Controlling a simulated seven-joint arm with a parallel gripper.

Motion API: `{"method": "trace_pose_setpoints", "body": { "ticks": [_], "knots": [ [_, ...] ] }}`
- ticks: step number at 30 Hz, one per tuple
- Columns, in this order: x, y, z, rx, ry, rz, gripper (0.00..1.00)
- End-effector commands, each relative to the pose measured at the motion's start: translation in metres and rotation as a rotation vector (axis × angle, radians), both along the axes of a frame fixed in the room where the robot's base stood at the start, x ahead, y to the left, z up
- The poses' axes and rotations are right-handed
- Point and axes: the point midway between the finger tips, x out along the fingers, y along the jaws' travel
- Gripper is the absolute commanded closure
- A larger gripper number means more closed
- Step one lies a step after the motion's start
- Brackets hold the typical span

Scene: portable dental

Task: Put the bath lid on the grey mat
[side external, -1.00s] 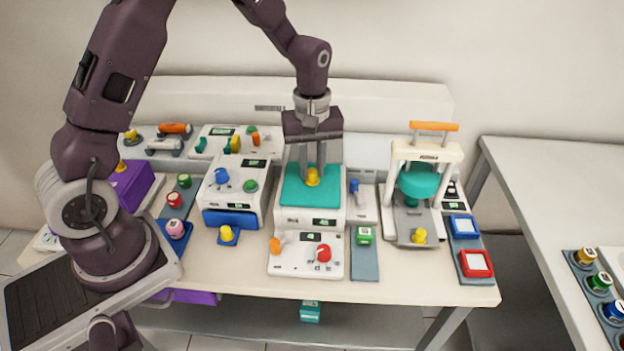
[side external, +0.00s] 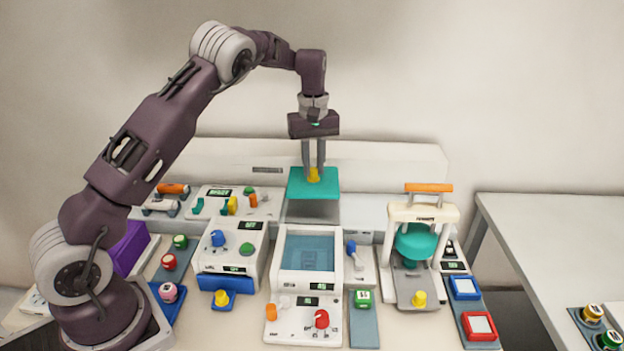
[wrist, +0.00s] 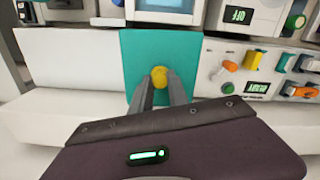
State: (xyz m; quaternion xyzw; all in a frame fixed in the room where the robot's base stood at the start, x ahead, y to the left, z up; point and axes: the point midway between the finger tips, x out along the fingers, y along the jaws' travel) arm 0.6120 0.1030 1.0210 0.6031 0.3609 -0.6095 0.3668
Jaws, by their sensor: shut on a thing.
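The bath lid (side external: 312,187) is a flat teal square with a yellow knob. My gripper (side external: 314,168) is shut on the knob and holds the lid level in the air, behind and above the bath. The wrist view shows the lid (wrist: 145,60) below my gripper (wrist: 160,88). The bath (side external: 307,252) is a white box, now uncovered, with blue water showing. A flat grey patch (side external: 312,211), seemingly the grey mat, shows just under the lid's front edge in the side view. The lid hides its back part.
A white press with an orange handle (side external: 428,188) stands to the right. A control panel with coloured levers (side external: 235,201) is at the back left. A white unit with a blue knob (side external: 231,247) stands left of the bath. A raised white ledge (side external: 390,162) runs along the back.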

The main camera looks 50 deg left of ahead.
Motion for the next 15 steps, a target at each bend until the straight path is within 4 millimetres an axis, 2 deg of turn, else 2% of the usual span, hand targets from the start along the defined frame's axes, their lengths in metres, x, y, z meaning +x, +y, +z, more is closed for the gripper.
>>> {"method": "trace_pose_setpoints", "body": {
  "ticks": [4,8,15],
  "knots": [
    [0.012,0.013,-0.008,0.011,-0.003,-0.03,1.0],
    [0.013,0.014,-0.017,0.011,-0.002,-0.034,1.0],
    [0.013,0.014,-0.047,0.011,-0.002,-0.033,1.0]
  ]
}}
